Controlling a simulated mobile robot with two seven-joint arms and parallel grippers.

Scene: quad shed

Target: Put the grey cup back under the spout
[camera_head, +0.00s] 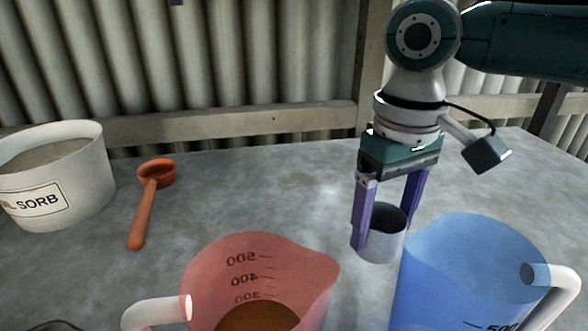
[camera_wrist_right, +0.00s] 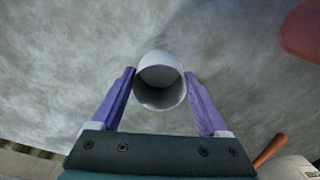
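The grey cup (camera_head: 384,240) is between the fingers of my right gripper (camera_head: 385,240), left of the blue jug in the head view. The cup looks upright and its inside is dark, with no contents that I can make out. In the right wrist view the cup (camera_wrist_right: 160,82) sits at the fingertips (camera_wrist_right: 160,75), and both purple fingers appear to touch its sides, so the gripper looks shut on it. I cannot tell whether the cup touches the table. No spout can be made out. My left gripper is not in view.
A red jug (camera_head: 225,275) with brown contents and a blue jug (camera_head: 460,265) stand in front. A white tub (camera_head: 85,185) and an orange scoop (camera_head: 143,213) are at the left. Bare grey table (camera_head: 270,190) lies between. A corrugated wall (camera_head: 220,60) stands behind.

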